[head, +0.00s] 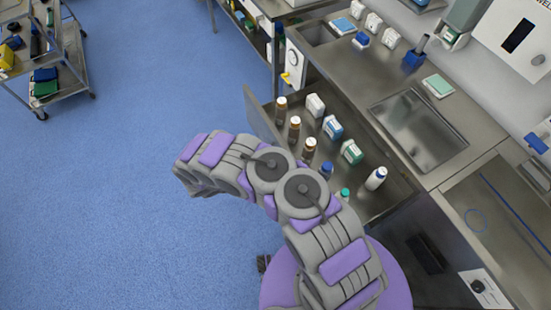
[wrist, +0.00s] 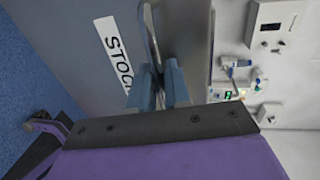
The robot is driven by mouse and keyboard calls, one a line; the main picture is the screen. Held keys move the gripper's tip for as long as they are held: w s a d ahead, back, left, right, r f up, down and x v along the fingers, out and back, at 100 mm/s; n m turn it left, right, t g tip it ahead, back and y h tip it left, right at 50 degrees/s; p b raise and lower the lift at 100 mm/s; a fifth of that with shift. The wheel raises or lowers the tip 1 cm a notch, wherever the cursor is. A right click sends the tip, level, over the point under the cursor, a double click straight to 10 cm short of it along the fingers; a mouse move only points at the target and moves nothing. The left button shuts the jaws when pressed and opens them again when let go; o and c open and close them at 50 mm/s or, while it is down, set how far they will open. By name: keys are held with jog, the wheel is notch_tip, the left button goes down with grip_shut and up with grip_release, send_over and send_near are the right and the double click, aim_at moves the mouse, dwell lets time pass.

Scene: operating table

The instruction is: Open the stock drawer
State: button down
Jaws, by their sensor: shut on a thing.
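The stock drawer (head: 262,122) stands pulled out from under the steel counter in the head view, with its contents exposed. In the wrist view its grey front (wrist: 75,45) carries a white label (wrist: 118,54) reading "STOC", the rest hidden. My gripper (wrist: 160,80) is shut on the drawer's metal handle (wrist: 150,35), a vertical bar in this view. In the head view my arm covers part of the drawer, and the gripper itself is hidden.
Brown bottles (head: 294,130), white-and-coloured boxes (head: 332,127) and a white bottle (head: 376,178) stand in the drawer. The steel counter (head: 350,75) with a sink (head: 420,130) is behind. Blue floor (head: 150,110) is clear at left, up to a cart (head: 60,65).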

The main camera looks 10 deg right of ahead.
jog(key=shift+s+f, duration=0.1)
jog(key=shift+f, duration=0.05)
jog(key=c, duration=1.3)
grip_release()
jog(key=shift+c, duration=0.2)
jog(key=shift+a, duration=0.2)
jog(key=p+v, duration=0.1)
jog(key=v, duration=1.6)
